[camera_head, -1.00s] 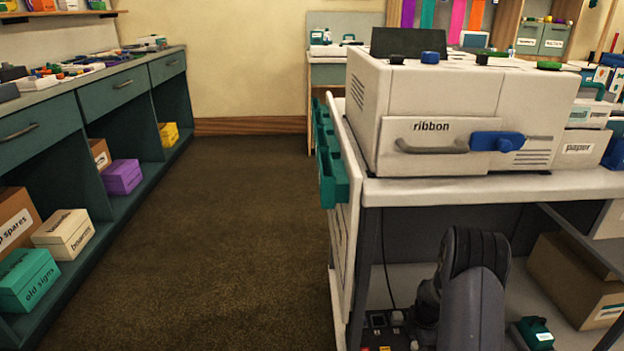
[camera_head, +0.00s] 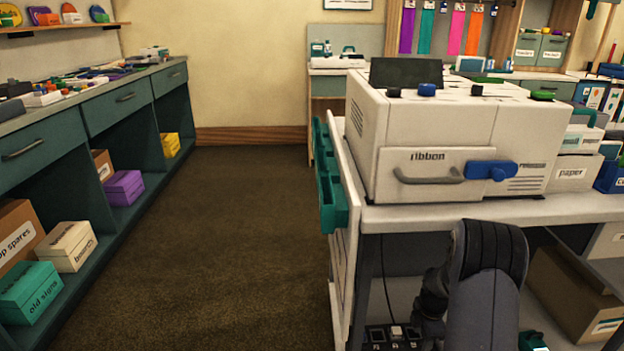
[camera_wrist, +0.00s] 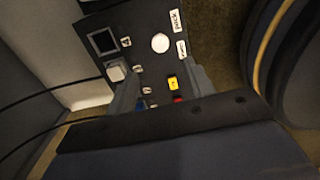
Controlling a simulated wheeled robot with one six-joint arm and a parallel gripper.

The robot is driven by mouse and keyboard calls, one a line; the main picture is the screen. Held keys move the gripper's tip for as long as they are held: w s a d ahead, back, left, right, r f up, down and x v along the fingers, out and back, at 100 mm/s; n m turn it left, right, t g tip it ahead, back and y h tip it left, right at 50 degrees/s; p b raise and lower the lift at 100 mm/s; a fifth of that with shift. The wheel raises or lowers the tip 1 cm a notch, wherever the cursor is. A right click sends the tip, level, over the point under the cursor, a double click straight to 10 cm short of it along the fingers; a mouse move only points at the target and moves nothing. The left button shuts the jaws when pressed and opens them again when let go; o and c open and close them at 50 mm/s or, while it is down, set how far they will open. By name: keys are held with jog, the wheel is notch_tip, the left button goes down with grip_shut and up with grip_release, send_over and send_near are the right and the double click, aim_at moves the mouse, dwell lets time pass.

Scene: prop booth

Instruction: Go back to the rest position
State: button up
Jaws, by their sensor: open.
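My gripper (camera_wrist: 162,84) shows in the wrist view with its two grey fingers apart and nothing between them. Beyond the fingers is a dark control panel (camera_wrist: 145,62) with a small screen, a round white button, a yellow switch and a red button. I cannot tell how far the fingertips are from it. In the head view my arm is bent in front of the bench at the lower right, and the gripper is hidden there. Part of the panel (camera_head: 393,334) shows low beside the arm.
A white machine (camera_head: 420,140) with a "ribbon" drawer and blue latch stands on the bench (camera_head: 440,214). Teal bins (camera_head: 330,190) hang on the bench's left side. Cabinets with boxes below line the left (camera_head: 70,125). The brown floor (camera_head: 235,230) between is clear.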

notch_tip(320, 180, down, 10)
jog(key=b, duration=0.4)
jog(key=shift+f+b, duration=0.25)
jog(key=shift+b, duration=0.15)
jog(key=shift+f, duration=0.1)
jog(key=m, duration=1.3)
jog(key=shift+m+p, duration=0.3)
jog(key=shift+m, duration=0.1)
jog(key=m, duration=0.4)
jog(key=shift+r+p, duration=0.5)
jog(key=shift+r, duration=0.55)
